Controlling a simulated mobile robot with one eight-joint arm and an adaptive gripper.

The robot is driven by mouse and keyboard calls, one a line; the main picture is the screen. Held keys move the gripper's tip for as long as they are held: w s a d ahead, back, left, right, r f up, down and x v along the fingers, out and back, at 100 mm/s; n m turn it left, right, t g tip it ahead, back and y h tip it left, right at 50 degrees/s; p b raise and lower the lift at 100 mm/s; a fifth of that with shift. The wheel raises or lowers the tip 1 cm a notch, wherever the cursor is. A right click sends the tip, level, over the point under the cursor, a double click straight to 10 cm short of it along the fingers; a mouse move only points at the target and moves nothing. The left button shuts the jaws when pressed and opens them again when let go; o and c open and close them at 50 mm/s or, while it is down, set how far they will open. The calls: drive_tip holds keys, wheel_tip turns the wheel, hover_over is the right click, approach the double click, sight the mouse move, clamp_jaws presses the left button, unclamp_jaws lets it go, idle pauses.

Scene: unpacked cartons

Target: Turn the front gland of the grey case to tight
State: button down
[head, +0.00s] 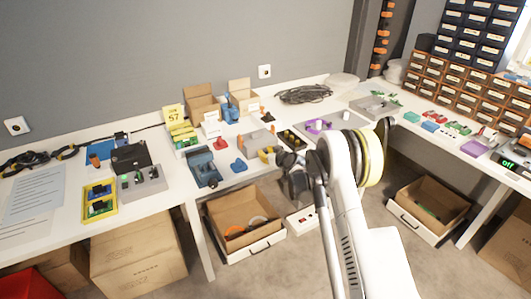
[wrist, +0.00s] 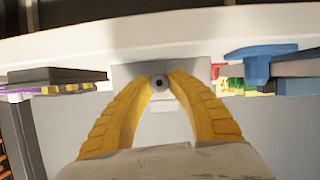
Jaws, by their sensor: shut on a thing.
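The grey case (head: 258,138) sits on the white bench in the head view, just beyond my gripper (head: 268,155). In the wrist view the case (wrist: 125,72) is a grey block straight ahead of the yellow fingers. The front gland (wrist: 158,83) shows as a small grey round piece with a dark centre, between the fingertips. My gripper (wrist: 160,88) is shut on it, one finger on each side. In the head view the gland is hidden by the gripper. The gland's tightness cannot be told.
A blue vise-like tool (head: 203,168) and a smaller blue piece (head: 238,165) stand left of my gripper. A black tray (head: 292,139) is close on its right. In the wrist view a dark flat thing (wrist: 60,76) is at left and a blue thing (wrist: 255,62) at right.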

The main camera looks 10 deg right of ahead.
drive_tip(key=m+y, duration=0.1)
drive_tip(key=m, duration=0.1)
drive_tip(key=shift+d+m+g+y, duration=0.1)
drive_tip(key=shift+m+g+y, duration=0.2)
drive_tip(key=shift+m+y, duration=0.8)
drive_tip(key=shift+m, duration=0.5)
drive_tip(key=c, duration=1.2)
unclamp_jaws()
drive_tip(key=shift+c, duration=0.2)
